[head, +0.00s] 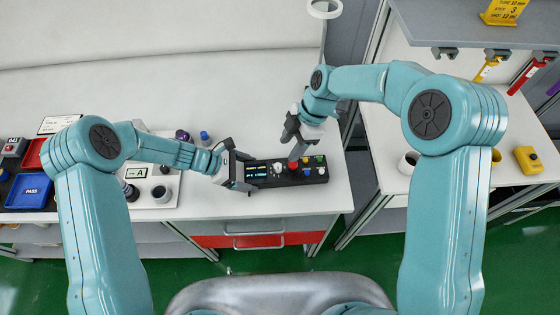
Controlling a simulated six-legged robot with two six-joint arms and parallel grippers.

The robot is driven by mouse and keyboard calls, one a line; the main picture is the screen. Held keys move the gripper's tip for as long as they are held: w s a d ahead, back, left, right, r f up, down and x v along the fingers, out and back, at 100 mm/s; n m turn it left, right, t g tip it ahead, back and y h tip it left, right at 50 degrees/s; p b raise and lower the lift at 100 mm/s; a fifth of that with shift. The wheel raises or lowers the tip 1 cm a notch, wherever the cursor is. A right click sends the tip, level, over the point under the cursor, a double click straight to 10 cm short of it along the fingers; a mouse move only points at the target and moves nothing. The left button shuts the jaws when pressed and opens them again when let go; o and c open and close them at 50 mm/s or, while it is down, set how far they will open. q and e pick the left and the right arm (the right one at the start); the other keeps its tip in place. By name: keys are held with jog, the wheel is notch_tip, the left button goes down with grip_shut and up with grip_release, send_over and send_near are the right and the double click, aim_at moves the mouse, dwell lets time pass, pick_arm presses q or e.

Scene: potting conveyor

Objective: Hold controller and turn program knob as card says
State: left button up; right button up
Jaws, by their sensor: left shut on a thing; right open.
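The controller (286,181) is a black box on the white worktop, with a small lit screen (257,171) at its left end. A white knob (278,168) and several coloured buttons sit to the right of the screen. My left gripper (242,172) is shut on the controller's left end.
A blue tray marked PASS (30,192) and a red tray (33,154) lie at the far left. A purple-topped item (182,135) and a blue one (204,136) stand behind my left forearm. A second bench (385,155) is at the right, across a gap. Worktop in front of the controller is clear.

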aim_at(278, 166)
jog(key=x, duration=0.8)
jog(key=shift+a+f, duration=0.1)
jog(key=shift+f, duration=0.05)
grip_shut()
